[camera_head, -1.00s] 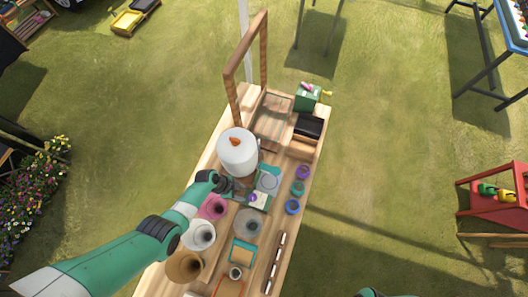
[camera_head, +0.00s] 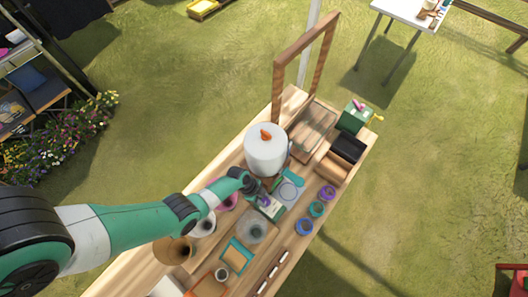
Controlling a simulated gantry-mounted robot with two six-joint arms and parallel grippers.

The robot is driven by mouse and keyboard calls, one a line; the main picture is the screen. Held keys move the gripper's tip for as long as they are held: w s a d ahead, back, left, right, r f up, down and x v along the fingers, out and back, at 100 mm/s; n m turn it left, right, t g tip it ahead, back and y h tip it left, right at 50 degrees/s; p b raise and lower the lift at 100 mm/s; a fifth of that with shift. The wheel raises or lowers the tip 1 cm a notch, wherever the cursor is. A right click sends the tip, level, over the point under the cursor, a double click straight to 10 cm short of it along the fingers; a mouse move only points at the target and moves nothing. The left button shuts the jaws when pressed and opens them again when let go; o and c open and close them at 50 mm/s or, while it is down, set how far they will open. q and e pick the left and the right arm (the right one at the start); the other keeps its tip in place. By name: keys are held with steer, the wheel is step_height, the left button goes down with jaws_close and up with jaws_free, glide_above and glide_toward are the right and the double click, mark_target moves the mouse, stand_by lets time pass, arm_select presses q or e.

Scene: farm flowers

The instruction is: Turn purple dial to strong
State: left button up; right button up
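The purple dial (camera_head: 264,200) is small and sits on the white-and-green panel (camera_head: 272,209) of a device on the wooden table. My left gripper (camera_head: 258,191) comes in from the left and is right at the dial, covering part of it. Whether the fingers touch or grip the dial is too small to tell. Any marking for strong on the panel cannot be read. My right gripper is not in view.
A white container with an orange knob (camera_head: 265,150) stands just behind the gripper. Purple, teal and blue rings (camera_head: 316,209) lie to the right. A wooden frame (camera_head: 279,80) rises behind.

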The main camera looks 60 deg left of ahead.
arm_select(q)
jaws_close()
steer(key=shift+n, duration=0.3)
steer(key=n, duration=0.1)
steer(key=n+t+y, duration=0.1)
steer(key=n, duration=0.1)
steer(key=n+p, duration=0.1)
steer(key=shift+s+d+y, duration=0.2)
steer(key=shift+d+y, duration=0.05)
steer(key=shift+y, duration=0.05)
steer(key=n+y, duration=0.1)
steer(key=n, duration=0.3)
steer(key=shift+d+n+t+y+p, duration=0.15)
steer(key=shift+n+t+y+p, duration=0.2)
steer(key=shift+n+t+y, duration=0.05)
steer(key=n+y, duration=0.1)
steer(key=n, duration=0.1)
steer(key=shift+d+f+n, duration=0.1)
steer(key=shift+f+n, duration=0.05)
steer(key=shift+n, duration=0.25)
steer(key=n+y+b, duration=0.1)
steer(key=n+b, duration=0.1)
steer(key=n, duration=0.1)
steer(key=shift+w+d+g, duration=0.1)
steer(key=shift+g, duration=0.2)
steer(key=shift+n+g+y, duration=0.4)
steer(key=shift+n+y, duration=0.2)
steer(key=shift+n, duration=1.1)
